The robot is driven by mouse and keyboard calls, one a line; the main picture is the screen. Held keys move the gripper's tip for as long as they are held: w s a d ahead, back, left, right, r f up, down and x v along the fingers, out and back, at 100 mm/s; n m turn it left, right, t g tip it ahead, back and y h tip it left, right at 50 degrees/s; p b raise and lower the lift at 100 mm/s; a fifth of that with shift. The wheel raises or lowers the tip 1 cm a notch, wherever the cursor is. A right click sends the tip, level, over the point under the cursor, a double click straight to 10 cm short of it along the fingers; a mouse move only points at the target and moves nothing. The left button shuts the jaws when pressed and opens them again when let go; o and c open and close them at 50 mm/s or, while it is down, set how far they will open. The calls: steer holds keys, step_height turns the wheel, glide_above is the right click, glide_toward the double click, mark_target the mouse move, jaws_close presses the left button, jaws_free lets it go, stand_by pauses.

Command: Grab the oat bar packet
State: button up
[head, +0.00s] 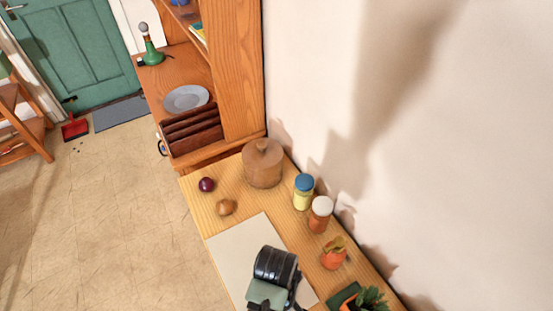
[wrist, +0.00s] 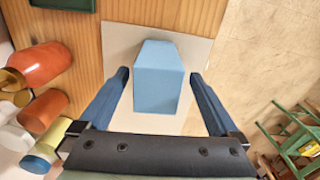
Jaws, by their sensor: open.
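A plain light blue box (wrist: 158,92) stands on a pale board (wrist: 118,38) in the wrist view. It looks like the oat bar packet, but no label shows. My gripper (wrist: 160,77) is open, with one dark blue finger on each side of the box and a narrow gap at each side. The fingers do not appear to touch it. In the head view my gripper is over the board (head: 225,252), and I cannot make out the box there.
A wooden canister (head: 263,165), a blue-lidded yellow jar (head: 303,195), a white-lidded jar (head: 320,216) and an orange pot (head: 333,255) line the wall side. A purple onion-like item (head: 206,184) and a brown one (head: 226,207) lie near the far end. A shelf unit (head: 237,75) stands beyond.

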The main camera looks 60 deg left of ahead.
steer(key=shift+w+a+f+p, duration=0.15)
steer(key=shift+f+p, duration=0.35)
steer(key=shift+f, duration=1.9)
steer(key=c, duration=1.4)
steer(key=shift+r, duration=0.15)
